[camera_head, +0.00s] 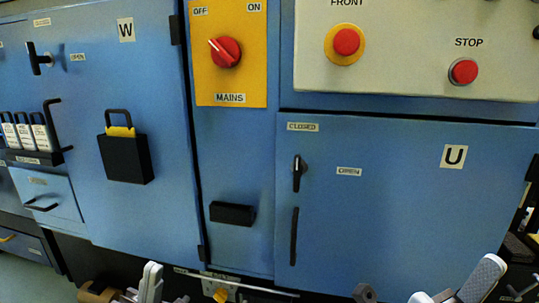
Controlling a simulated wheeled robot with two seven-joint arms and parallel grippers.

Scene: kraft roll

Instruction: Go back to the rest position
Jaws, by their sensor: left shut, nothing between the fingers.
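My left gripper (147,285) shows at the bottom edge, left of the middle, with only its pale grey finger ends in view. It is shut and empty, in front of the lower part of the blue cabinet (240,165). Pale grey parts of my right gripper (455,287) show at the bottom right. The picture cuts them off, and I cannot tell whether that gripper is open or shut.
The cabinet front has a red MAINS knob (225,51), a STOP button (463,71), a U door (400,210) and a black holder (126,158). A brown rounded thing (98,293) lies beside my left gripper. Floor (25,280) shows at the lower left.

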